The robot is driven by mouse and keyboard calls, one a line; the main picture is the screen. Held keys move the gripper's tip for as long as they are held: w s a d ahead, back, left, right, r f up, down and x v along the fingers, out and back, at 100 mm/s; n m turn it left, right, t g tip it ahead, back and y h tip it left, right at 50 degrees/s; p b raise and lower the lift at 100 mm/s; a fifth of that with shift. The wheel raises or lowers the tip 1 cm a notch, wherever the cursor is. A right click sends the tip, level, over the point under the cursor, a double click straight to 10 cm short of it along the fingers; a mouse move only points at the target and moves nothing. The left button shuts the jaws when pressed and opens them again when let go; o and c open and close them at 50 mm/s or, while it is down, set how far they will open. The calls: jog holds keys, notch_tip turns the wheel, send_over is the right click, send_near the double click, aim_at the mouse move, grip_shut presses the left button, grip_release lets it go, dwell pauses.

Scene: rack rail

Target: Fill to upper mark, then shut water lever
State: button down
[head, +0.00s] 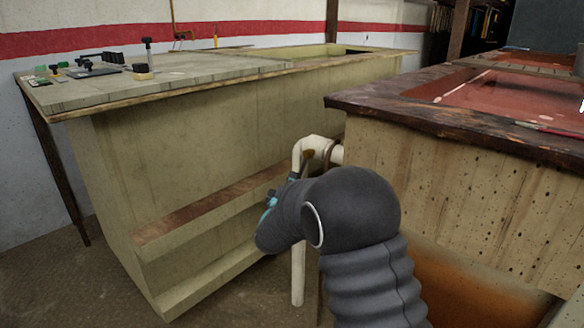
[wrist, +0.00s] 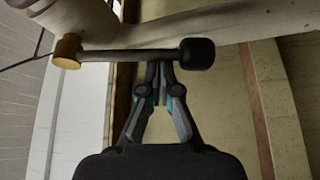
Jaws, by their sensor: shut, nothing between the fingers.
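The water lever (wrist: 125,55) is a dark bar with a black knob at its right end and a brass hub at its left end in the wrist view. It lies crosswise in that view, beside a cream pipe. My gripper (wrist: 160,68) is shut and empty, its fingertips at the bar near the knob; I cannot tell whether they touch it. In the head view the cream pipe (head: 298,250) bends down from the right tank (head: 430,100), and a brass piece (head: 308,155) shows at its bend. The tank holds reddish liquid (head: 510,97). I cannot make out an upper mark. My arm hides most of my gripper there.
A long pale bench (head: 190,150) with a lower ledge stands at the left, small tools on its top. A red-handled tool (head: 548,129) lies on the right tank's dark rim. A narrow floor gap separates bench and tank, with my arm in it.

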jog(key=shift+s+d+f+n+g+p, duration=0.2)
jog(key=shift+s+d+n+g+p, duration=0.15)
jog(key=shift+s+d+n, duration=0.2)
jog(key=shift+s+d+f+n+g+p, duration=0.2)
jog(key=shift+s+d+n+g+p, duration=0.1)
jog(key=shift+d+n+p, duration=0.25)
jog(key=shift+d, duration=0.1)
